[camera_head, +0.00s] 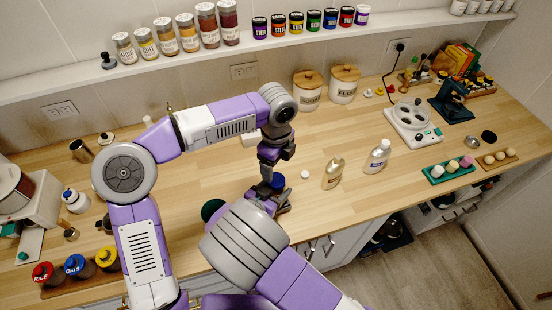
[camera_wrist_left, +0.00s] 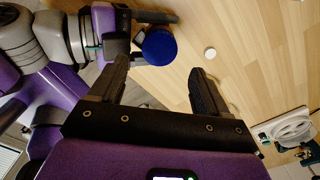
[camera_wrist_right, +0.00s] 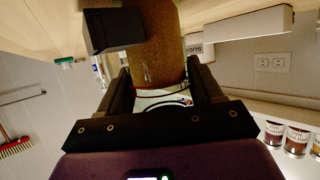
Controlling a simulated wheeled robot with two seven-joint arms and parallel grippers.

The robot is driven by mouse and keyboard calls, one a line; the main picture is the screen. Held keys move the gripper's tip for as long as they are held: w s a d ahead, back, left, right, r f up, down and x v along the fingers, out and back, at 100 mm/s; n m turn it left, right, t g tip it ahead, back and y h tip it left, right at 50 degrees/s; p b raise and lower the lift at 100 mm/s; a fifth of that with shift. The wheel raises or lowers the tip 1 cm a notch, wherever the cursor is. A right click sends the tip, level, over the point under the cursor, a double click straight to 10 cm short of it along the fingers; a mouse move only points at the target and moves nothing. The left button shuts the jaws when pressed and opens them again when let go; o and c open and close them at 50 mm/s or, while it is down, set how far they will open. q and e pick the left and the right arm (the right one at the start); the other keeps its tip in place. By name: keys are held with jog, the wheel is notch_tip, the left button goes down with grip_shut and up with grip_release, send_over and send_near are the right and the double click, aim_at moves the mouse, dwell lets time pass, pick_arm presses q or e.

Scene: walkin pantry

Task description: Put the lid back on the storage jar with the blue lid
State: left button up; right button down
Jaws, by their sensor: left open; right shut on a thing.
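A round blue lid (camera_head: 278,180) shows near the counter's front edge, close to both grippers. It is a blue disc (camera_wrist_left: 160,46) in the left wrist view, beyond my left fingertips. My left gripper (camera_wrist_left: 163,68) is open and empty, pointing down toward the disc and apart from it. My right gripper (camera_wrist_right: 158,76) is shut on what looks like the storage jar, a brown, speckled body (camera_wrist_right: 152,45) between its fingers. The jar is mostly hidden in the head view. I cannot tell whether the blue lid sits on it.
A small white cap (camera_head: 305,174) lies nearby. A dark green round thing (camera_head: 212,210) is left of the grippers. Canisters (camera_head: 308,88) stand at the back.

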aim_at(276, 180)
pick_arm(q)
jog(key=n, duration=0.5)
jog(key=shift+r+n, duration=0.25)
jog(key=shift+n, duration=0.15)
jog(key=n, duration=0.3)
jog(key=shift+r+n, duration=0.15)
jog(key=shift+n, duration=0.15)
jog(key=n, duration=0.5)
jog(key=shift+r, duration=0.2)
jog(key=n, duration=0.4)
jog(key=shift+r+n, duration=0.15)
jog(key=shift+n, duration=0.25)
jog(key=shift+f, duration=4)
